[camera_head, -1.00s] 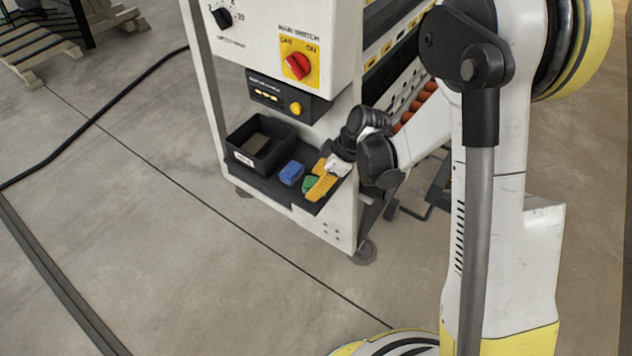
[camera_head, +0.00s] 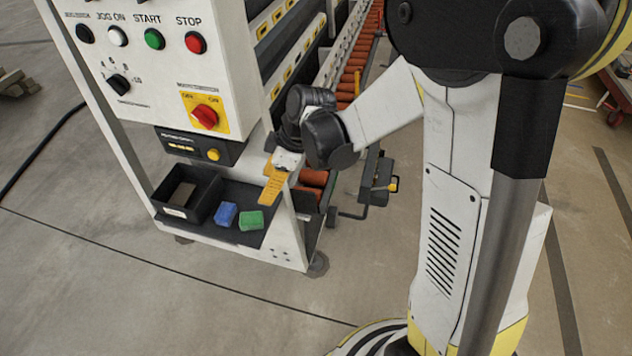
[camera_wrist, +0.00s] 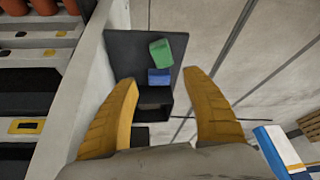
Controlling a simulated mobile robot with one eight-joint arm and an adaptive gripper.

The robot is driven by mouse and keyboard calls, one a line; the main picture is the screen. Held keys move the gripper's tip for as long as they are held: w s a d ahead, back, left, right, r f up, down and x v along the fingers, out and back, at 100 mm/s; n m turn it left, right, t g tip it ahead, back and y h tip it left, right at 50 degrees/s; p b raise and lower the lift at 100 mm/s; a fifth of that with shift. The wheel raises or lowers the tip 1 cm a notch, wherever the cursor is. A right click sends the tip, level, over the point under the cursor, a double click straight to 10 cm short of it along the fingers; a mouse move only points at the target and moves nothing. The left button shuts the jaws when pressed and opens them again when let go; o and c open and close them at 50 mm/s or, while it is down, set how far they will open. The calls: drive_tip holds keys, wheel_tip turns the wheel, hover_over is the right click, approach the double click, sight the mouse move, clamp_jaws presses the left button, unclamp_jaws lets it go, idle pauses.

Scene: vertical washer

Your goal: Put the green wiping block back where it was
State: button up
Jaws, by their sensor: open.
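The green wiping block (camera_head: 251,221) lies on the dark shelf (camera_head: 238,241) of the machine, at the right of the blue block (camera_head: 225,213) and close to it. In the wrist view the green block (camera_wrist: 168,48) sits slightly turned beyond the blue block (camera_wrist: 159,76), between and ahead of my fingers. My gripper (camera_head: 269,197) is to the right of the green block and above the shelf's right side. In the wrist view my gripper (camera_wrist: 165,88) shows two yellow fingers spread apart with nothing held between them.
A black open bin (camera_head: 188,197) stands on the shelf left of the blocks. The control panel (camera_head: 160,70) with its red main switch (camera_head: 204,116) rises above the shelf. Orange rollers (camera_head: 314,178) lie behind my wrist. The floor at the front left is clear.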

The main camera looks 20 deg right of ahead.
drive_tip(key=s+d+r+m+t+h, duration=0.2)
drive_tip(key=s+d+r+m, duration=0.2)
drive_tip(key=s+r+m, duration=0.2)
drive_tip(key=s+d+r+m+t+h, duration=0.2)
drive_tip(key=s+d+r+m, duration=0.3)
drive_tip(key=s, duration=0.5)
wheel_tip(320, 180, up, 3)
drive_tip(key=shift+d+r+m+t+h, duration=0.25)
drive_tip(key=shift+m+t, duration=0.35)
drive_tip(key=shift+m, duration=0.6)
drive_tip(key=shift+a+f, duration=0.1)
drive_tip(key=shift+f, duration=0.1)
